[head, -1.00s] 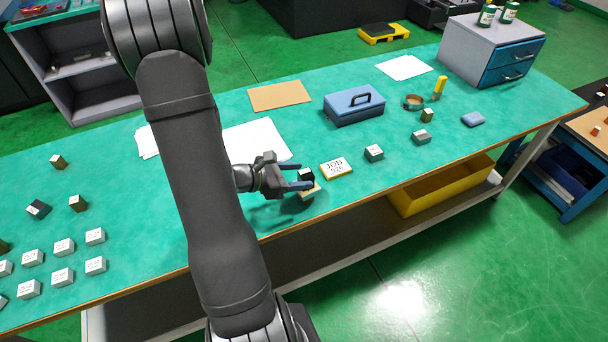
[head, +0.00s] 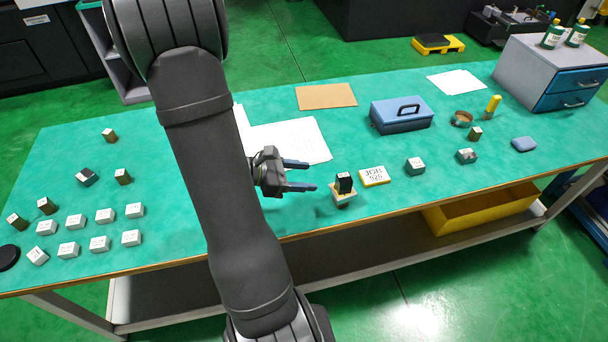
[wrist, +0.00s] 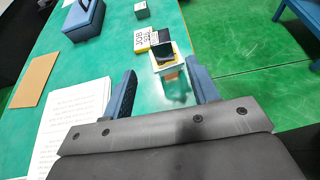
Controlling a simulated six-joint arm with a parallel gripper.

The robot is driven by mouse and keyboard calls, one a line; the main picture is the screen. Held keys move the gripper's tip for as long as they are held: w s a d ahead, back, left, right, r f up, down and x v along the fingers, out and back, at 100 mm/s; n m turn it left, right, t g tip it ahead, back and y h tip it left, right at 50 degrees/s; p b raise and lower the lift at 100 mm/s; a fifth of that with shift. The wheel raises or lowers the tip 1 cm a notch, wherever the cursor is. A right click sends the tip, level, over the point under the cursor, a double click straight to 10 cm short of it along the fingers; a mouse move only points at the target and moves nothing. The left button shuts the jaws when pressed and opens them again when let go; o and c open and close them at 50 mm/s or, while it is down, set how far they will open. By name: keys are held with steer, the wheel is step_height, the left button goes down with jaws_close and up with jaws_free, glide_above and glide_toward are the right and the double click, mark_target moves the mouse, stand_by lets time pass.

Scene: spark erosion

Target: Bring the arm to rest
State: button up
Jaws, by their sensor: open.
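My gripper (head: 308,176) is open and empty, held over the green bench top (head: 300,222) with its blue fingers pointing right. A black block (head: 344,183) sits on a small pale stand (head: 343,197) just beyond the fingertips, apart from them. In the wrist view the black block (wrist: 164,52) shows ahead, between and beyond the two fingers. A yellow-edged card marked JOB (head: 374,175) lies to the right of the stand.
White papers (head: 300,140) lie behind the gripper. A blue box with a handle (head: 401,115) and a drawer cabinet (head: 545,75) stand to the right. Several pale labelled blocks (head: 104,216) stand in rows at the left. Bench space between them and my arm is clear.

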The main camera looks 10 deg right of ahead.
mark_target(340, 178)
steer(key=x, duration=1.2)
steer(key=shift+d, duration=0.15)
steer(key=shift+r, duration=0.3)
steer(key=shift+f, duration=0.15)
